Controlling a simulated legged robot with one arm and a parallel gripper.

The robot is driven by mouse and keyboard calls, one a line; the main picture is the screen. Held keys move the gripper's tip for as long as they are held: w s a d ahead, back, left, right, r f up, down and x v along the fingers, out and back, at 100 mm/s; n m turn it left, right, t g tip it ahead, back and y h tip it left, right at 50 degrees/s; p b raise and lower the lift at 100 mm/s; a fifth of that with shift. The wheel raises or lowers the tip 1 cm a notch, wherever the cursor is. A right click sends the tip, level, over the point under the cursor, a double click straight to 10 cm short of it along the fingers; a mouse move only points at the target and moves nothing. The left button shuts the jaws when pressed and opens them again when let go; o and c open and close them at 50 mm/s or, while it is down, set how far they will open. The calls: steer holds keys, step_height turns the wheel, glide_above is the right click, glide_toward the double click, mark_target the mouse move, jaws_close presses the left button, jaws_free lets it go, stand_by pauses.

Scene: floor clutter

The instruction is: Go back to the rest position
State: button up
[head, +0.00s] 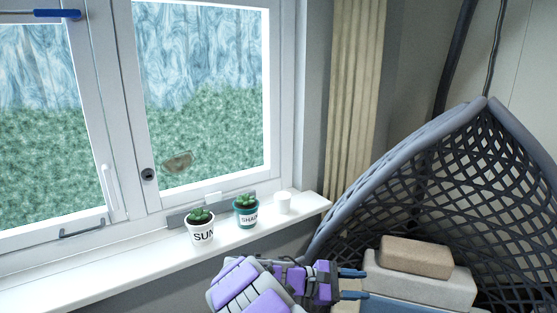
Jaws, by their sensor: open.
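My gripper (353,284) is at the bottom of the head view, past the purple and grey links of my arm. Its two blue fingers point right and are apart, with nothing between them. It is in front of and below the right end of the white windowsill (110,262), at the left edge of the hanging chair. My arm shows at the lower middle, below the potted plants.
On the sill stand a white pot marked "SUN" (202,232), a teal pot marked "SHADE" (246,213) and a small white cup (283,203). A woven hanging chair (480,170) at the right holds a brown block (416,257) and pale cushions (430,287). The left sill is clear.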

steer(key=s+d+r+m+g+y, duration=0.2)
steer(key=s+d+m+y, duration=0.2)
steer(key=s, duration=0.6)
steer(key=s+d+r+m+g+y, duration=0.1)
steer(key=s+d+m+g+y, duration=0.2)
steer(key=s, duration=0.7)
steer(key=s+a+f+m+t+y, duration=0.1)
steer(key=s+a+m+y, duration=0.2)
steer(key=s+a, duration=0.3)
steer(key=s+a+f+m+t+y, duration=0.1)
steer(key=s+a+f+m+y, duration=0.1)
steer(key=s+a+y, duration=0.4)
steer(key=s+m, duration=0.1)
steer(key=s, duration=0.4)
steer(key=shift+s+f+t, duration=0.3)
steer(key=shift+s, duration=0.05)
steer(key=shift+a, duration=0.1)
